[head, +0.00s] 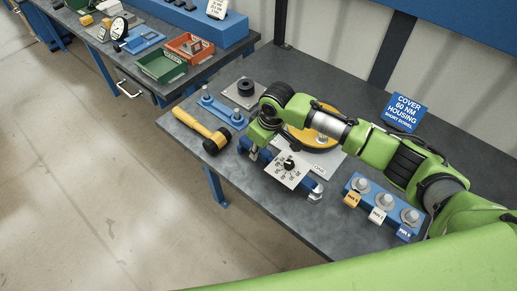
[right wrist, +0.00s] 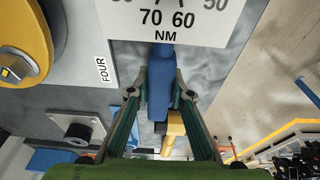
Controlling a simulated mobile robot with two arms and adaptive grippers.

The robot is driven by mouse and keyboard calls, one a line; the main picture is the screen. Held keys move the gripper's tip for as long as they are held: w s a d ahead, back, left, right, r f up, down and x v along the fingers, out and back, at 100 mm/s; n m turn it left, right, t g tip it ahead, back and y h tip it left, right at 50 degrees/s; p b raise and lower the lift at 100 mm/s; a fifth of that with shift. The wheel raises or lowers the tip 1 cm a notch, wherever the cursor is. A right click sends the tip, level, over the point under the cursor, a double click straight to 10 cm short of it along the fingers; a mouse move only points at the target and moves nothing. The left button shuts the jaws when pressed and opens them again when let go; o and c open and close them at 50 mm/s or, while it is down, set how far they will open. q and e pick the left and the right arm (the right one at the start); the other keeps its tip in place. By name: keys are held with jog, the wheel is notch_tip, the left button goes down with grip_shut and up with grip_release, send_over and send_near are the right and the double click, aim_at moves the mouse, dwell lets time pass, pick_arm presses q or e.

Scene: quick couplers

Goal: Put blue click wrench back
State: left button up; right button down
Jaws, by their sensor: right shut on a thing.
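The blue click wrench (head: 257,153) is at the table's front edge in the head view, partly hidden by a white dial card (head: 285,176) with numbers. In the right wrist view its blue handle (right wrist: 160,75) runs down between my fingers, with the card (right wrist: 185,18) reading 60 and 70 NM above. My right gripper (head: 258,141) is shut on the blue handle. The fingers also show in the right wrist view (right wrist: 160,95). The height of the wrench above the table is hard to judge. My left gripper is not in view.
A blue holder with two posts (head: 218,109) and a yellow-black mallet (head: 203,130) lie left of the wrench. A yellow round part (head: 331,123) is behind my arm. A blue block with several sockets (head: 372,206) stands to the right. A grey plate with black knob (head: 243,91) is behind.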

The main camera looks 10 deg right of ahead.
jog(key=shift+f, duration=0.1)
jog(key=c, duration=1.8)
grip_release()
jog(key=shift+o, duration=0.2)
jog(key=v, duration=1.2)
